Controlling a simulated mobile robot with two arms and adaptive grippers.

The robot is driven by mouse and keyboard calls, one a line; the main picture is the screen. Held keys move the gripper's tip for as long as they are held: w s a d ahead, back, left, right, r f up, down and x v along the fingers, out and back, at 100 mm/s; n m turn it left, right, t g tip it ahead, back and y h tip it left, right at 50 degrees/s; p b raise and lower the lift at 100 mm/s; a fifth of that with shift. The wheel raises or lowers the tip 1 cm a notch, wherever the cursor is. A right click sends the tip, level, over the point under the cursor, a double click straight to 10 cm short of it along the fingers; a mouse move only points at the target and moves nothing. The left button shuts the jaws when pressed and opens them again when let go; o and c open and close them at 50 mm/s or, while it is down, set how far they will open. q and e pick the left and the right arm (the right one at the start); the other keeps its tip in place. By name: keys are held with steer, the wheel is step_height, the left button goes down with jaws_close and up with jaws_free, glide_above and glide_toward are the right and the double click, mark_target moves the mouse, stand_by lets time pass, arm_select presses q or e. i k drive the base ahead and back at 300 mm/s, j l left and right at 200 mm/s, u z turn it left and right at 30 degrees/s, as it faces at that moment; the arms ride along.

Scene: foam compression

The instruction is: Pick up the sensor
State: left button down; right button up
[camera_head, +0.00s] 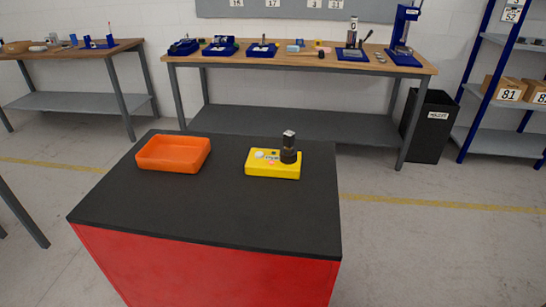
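No single object is plainly identifiable as the sensor at this distance. A dark upright piece with a light top (289,148) stands at the right part of a yellow case (273,173); I cannot tell whether it rests on or in the case. The case also carries small light and dark items on its top. The case is on the black top of a red cabinet (220,215). Neither of my grippers shows in the head view.
An orange tray (173,154), seemingly empty, sits left of the yellow case. The cabinet's front top is clear. Behind stands a workbench (300,60) with blue fixtures, a blue press (403,38) and small parts. A black bin (428,125) and shelving (508,90) are right.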

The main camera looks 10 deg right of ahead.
mark_target(289, 136)
steer(key=k+j, duration=0.1)
steer(key=j, duration=0.3)
steer(key=k+j, duration=0.1)
steer(key=j, duration=0.35)
steer(key=k+j, duration=0.15)
steer(key=j, duration=0.25)
steer(key=k+j, duration=0.1)
steer(key=j, duration=0.3)
